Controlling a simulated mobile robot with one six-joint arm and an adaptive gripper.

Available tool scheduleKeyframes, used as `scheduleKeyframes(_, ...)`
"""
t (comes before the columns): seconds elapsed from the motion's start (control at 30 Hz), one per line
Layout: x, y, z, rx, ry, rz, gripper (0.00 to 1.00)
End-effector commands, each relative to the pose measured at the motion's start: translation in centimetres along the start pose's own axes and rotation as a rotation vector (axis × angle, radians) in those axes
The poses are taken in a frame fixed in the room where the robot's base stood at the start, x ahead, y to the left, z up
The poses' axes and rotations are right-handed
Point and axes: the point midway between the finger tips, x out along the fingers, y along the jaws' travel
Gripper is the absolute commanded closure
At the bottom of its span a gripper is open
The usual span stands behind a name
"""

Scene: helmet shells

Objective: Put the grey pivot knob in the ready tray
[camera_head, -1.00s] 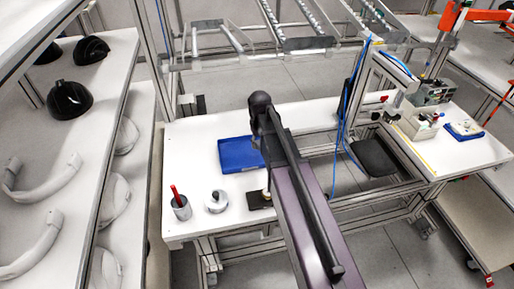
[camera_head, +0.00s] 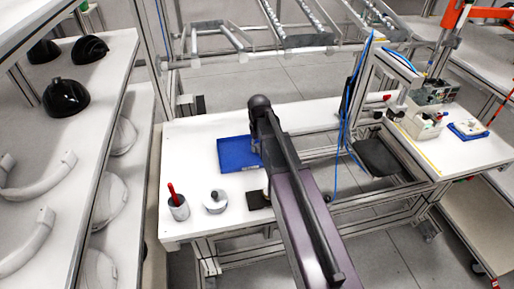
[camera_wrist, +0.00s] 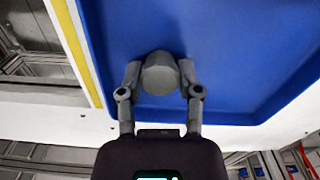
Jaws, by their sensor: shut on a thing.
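The grey pivot knob (camera_wrist: 159,74) is held between the two fingers of my gripper (camera_wrist: 160,80) in the wrist view. My gripper is shut on it, and both lie over the blue floor of the tray (camera_wrist: 235,60), inside its rim. I cannot tell whether the knob touches the tray floor. In the head view the blue tray (camera_head: 233,155) lies flat on the white table. My arm covers its right part and hides the knob.
A grey cup with a red-handled item (camera_head: 179,208), a white and grey round part (camera_head: 215,203) and a dark block (camera_head: 257,200) stand near the table's front edge. A shelf with black helmet shells (camera_head: 66,98) is at left. The table behind the tray is clear.

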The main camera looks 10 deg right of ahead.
Motion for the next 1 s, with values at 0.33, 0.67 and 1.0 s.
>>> scheduleKeyframes(0.33,0.3,0.01,0.0,0.0,0.0,0.0,0.28)
scheduleKeyframes(0.67,0.3,0.01,0.0,0.0,0.0,0.0,0.2)
scheduleKeyframes(1.0,-0.32,0.01,0.0,0.0,0.0,0.0,0.2)
